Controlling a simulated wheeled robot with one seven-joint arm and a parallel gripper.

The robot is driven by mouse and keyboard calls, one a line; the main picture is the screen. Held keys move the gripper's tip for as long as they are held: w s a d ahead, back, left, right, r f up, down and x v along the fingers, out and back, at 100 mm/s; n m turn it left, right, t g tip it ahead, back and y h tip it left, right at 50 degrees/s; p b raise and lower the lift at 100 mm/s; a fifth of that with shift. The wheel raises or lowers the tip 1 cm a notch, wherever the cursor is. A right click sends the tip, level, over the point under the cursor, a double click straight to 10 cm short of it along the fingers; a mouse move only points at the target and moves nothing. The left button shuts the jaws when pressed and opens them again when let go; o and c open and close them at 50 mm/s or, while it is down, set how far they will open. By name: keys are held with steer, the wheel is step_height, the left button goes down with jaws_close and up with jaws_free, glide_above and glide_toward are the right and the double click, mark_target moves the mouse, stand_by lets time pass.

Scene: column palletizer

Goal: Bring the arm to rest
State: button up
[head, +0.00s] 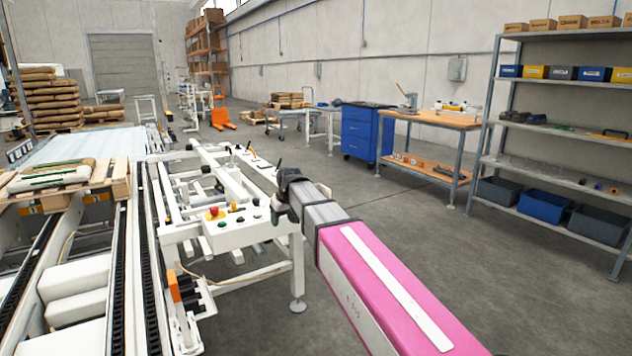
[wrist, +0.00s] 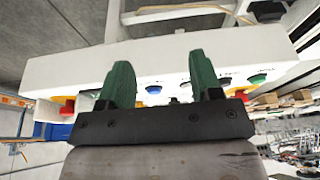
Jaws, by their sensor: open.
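My gripper (wrist: 166,85) shows in the wrist view with two green fingers spread apart and nothing between them. Behind the fingers is the white control panel (wrist: 215,62) with coloured buttons, among them a blue button (wrist: 153,89), a green button (wrist: 257,79) and a red knob (wrist: 67,107). In the head view my arm reaches forward from the lower right, and its dark end is beside the panel (head: 222,238) at its right side. The fingers are mostly hidden there. I cannot tell whether they touch the panel.
A white machine frame and conveyor rails (head: 150,270) fill the left, with a wooden pallet (head: 110,180) carrying sacks. A blue drawer cabinet (head: 366,132), a workbench (head: 432,120) and a shelf rack (head: 560,135) stand along the right. The grey floor between is clear.

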steer(key=s+d+f+m+g, duration=0.1)
steer(key=s+d+f+m, duration=0.1)
steer(key=s+d+f, duration=0.4)
steer(key=s+d+f+m+g+h, duration=0.1)
steer(key=s+d+f, duration=0.6)
steer(key=d, duration=0.7)
steer(key=s+d+f+m+h, duration=0.1)
steer(key=s+d+f+m, duration=0.3)
steer(key=s+d+f, duration=0.3)
steer(key=d+f, duration=0.3)
steer(key=d, duration=0.1)
steer(key=shift+s+f+g, duration=0.2)
steer(key=shift+s+g, duration=0.05)
steer(key=shift+g, duration=0.15)
